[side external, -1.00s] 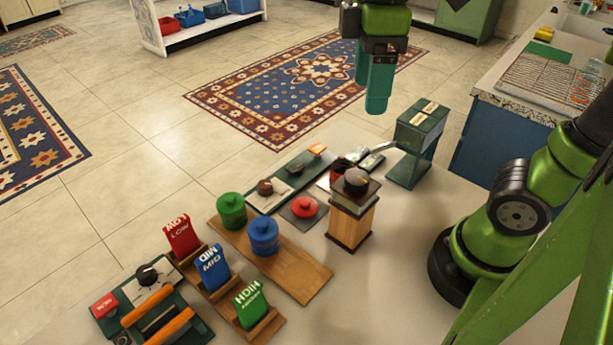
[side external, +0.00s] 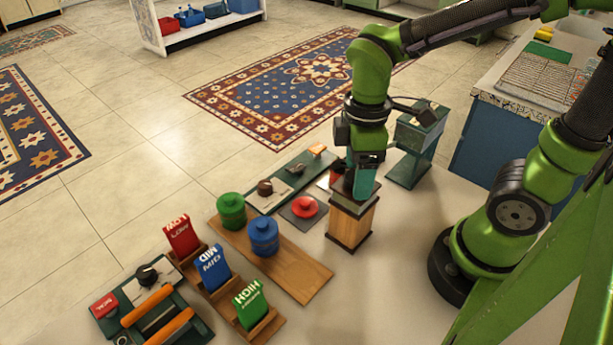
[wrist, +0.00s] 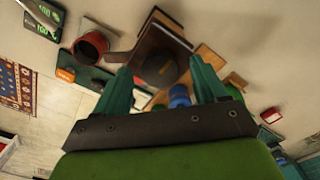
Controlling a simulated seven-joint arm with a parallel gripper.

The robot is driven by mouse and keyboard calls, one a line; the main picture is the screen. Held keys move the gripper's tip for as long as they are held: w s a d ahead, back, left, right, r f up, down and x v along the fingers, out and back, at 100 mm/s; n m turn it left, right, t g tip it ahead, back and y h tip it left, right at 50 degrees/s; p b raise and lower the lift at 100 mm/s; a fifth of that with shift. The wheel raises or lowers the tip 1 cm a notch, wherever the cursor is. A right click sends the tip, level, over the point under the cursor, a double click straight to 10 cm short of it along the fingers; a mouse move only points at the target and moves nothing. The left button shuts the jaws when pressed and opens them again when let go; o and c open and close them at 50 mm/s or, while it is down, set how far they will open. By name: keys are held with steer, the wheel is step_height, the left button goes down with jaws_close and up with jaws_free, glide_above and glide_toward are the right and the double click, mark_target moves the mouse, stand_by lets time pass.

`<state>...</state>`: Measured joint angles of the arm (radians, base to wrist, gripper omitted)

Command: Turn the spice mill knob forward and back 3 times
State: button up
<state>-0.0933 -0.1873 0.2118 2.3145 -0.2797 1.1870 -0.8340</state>
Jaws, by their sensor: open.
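The spice mill (side external: 349,222) is a light wooden box with a dark base and dark top, standing upright on the pale table. Its round dark knob (wrist: 158,70) shows in the wrist view. My gripper (side external: 359,190) points down over the mill in the side view, and its teal fingers hide the knob there. In the wrist view my open gripper (wrist: 160,66) has one finger on each side of the knob. I cannot tell whether either finger touches it.
Bare table lies in front of the mill.

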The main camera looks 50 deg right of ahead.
steer(key=c, duration=1.1)
steer(key=shift+o, duration=0.2)
